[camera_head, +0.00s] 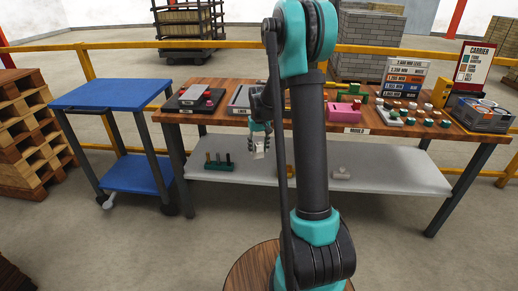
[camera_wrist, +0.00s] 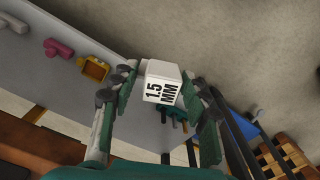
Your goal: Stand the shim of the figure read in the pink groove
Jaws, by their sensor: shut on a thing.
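My gripper (camera_head: 259,146) is shut on a white shim (camera_head: 258,153). In the wrist view the shim (camera_wrist: 161,82) sits between the fingers, and its face reads "1.5 MM". The gripper hangs in front of the bench's front edge, above the lower shelf's level. A pink block (camera_head: 341,115) stands on the bench top, right of my arm, behind the "MOULD" label. Its groove is too small to make out. A board with coloured lines of figures (camera_head: 403,84) stands at the back right of the bench; its figures are hard to read.
A green holder (camera_head: 219,164) with upright pieces stands on the grey lower shelf (camera_head: 400,172). Several coloured pegs (camera_head: 411,113) and a carrier sign (camera_head: 474,66) are on the bench's right. A blue trolley (camera_head: 110,93) stands left. My arm hides the bench's middle.

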